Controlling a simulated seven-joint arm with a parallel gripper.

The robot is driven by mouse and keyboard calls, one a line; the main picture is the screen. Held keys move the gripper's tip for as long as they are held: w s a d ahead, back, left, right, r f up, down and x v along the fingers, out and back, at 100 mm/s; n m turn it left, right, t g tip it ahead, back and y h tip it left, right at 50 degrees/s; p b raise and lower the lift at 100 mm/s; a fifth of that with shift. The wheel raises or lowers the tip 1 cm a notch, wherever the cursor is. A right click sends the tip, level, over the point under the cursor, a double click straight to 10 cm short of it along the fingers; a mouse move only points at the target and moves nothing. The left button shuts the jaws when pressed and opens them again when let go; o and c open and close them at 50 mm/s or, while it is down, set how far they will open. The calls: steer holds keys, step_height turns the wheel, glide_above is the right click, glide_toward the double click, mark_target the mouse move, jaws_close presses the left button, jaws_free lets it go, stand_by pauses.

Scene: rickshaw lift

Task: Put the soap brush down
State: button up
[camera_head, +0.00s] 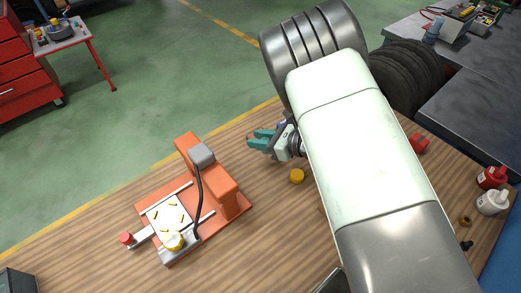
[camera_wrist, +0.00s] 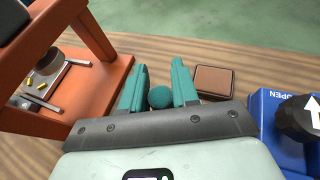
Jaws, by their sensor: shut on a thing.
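My gripper (camera_head: 256,140) is over the wooden table, to the right of the orange machine, with its teal fingers pointing left in the head view. In the wrist view, my gripper (camera_wrist: 160,80) has a round dark-teal thing (camera_wrist: 160,97) between its two fingers, which looks like the soap brush's end. The fingers are shut on it. The rest of the brush is hidden, and I cannot tell whether it touches the table.
The orange machine (camera_head: 232,199) stands to the left on the wooden table (camera_head: 90,240). A yellow round piece (camera_head: 297,176) lies near my gripper. In the wrist view, a brown square block (camera_wrist: 214,81) and a blue box (camera_wrist: 268,115) with a black knob are to the right.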

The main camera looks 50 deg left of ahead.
steer(key=shift+f, duration=2.15)
steer(key=o, duration=1)
steer(key=shift+f, duration=0.1)
